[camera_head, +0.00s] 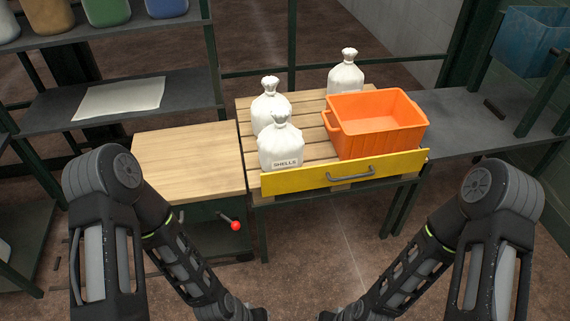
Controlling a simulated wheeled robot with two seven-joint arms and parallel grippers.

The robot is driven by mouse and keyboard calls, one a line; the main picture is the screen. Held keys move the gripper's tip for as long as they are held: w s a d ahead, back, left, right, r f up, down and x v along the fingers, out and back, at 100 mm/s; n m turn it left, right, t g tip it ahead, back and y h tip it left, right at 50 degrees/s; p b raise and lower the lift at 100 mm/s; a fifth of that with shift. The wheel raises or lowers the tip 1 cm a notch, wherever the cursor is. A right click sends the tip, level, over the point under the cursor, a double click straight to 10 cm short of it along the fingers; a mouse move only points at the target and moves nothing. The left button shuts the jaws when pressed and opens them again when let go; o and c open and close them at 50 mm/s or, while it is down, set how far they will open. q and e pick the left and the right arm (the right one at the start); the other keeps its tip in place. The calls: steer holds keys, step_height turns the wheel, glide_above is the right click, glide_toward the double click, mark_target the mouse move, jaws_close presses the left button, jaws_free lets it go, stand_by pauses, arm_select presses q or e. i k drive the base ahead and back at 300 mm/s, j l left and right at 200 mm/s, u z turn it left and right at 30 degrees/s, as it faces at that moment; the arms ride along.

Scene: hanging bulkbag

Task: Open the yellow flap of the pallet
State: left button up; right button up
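The yellow flap (300,179) stands upright along the front edge of the wooden pallet (310,107). A dark grey handle (351,175) is fixed to its front face, right of its middle. The pallet rests on a dark table. My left arm comes in from the lower left and my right arm from the lower right. Both reach down to the bottom edge of the view, below and apart from the flap. The fingers of both grippers are out of the picture.
An orange crate (378,138) and several white tied sacks, one labelled SHELLS (281,147), stand on the pallet behind the flap. A wooden-topped bench (188,160) with a red-knobbed lever (235,225) is at left. A grey table (480,125) is at right. Floor before the flap is clear.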

mark_target(285, 180)
steer(key=i+j+z, duration=0.15)
steer(key=j, duration=0.25)
steer(key=i+j+z, duration=0.1)
steer(key=j, duration=0.3)
steer(key=i+j+z, duration=0.15)
steer(key=j, duration=0.25)
steer(key=i+j+z, duration=0.1)
steer(key=j, duration=0.35)
steer(key=k+j, duration=0.5)
steer(key=k+z, duration=0.1)
steer(key=z, duration=1.95)
steer(key=i+j, duration=0.25)
steer(key=i, duration=0.2)
